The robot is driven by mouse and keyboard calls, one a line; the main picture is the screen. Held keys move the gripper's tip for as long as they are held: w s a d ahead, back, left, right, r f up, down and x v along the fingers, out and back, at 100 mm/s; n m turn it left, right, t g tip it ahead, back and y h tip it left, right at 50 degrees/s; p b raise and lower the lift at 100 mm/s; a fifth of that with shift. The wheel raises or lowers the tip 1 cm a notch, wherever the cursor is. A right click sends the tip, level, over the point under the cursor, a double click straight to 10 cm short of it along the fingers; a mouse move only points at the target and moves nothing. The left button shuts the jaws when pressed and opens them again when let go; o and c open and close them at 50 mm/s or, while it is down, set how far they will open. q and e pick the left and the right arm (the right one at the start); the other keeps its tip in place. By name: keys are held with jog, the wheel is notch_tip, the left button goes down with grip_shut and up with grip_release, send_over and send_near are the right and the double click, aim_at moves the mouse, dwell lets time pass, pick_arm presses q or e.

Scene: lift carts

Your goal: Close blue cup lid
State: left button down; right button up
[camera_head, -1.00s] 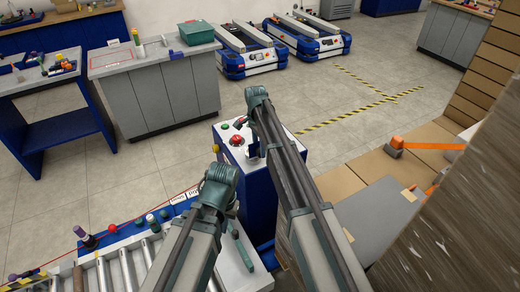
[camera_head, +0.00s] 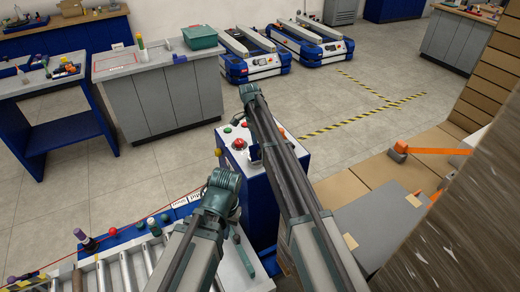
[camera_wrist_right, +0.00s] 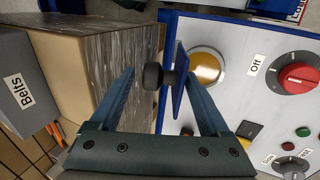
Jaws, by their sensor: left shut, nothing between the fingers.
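The blue lid (camera_wrist_right: 179,92) is a flat plate with a black knob (camera_wrist_right: 153,76). In the right wrist view it stands edge-on, open, beside a round yellow button (camera_wrist_right: 206,67) on the white control panel (camera_wrist_right: 235,95). My right gripper (camera_wrist_right: 160,78) is open, with its fingers on either side of the knob and lid; contact cannot be told. In the head view, the lid (camera_head: 254,152) shows small at the control box, mostly behind my right arm.
A red knob marked Off (camera_wrist_right: 297,77) and several small buttons share the panel. A roller conveyor (camera_head: 115,268) lies at lower left. Cardboard boxes (camera_head: 345,185) stand to the right. Open floor (camera_head: 340,100) lies beyond the control box.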

jog(key=shift+r, duration=0.1)
jog(key=p+v, duration=1.2)
jog(key=v, duration=0.1)
jog(key=shift+r+p, duration=0.3)
jog(key=shift+p, duration=0.1)
jog(key=shift+w, duration=0.15)
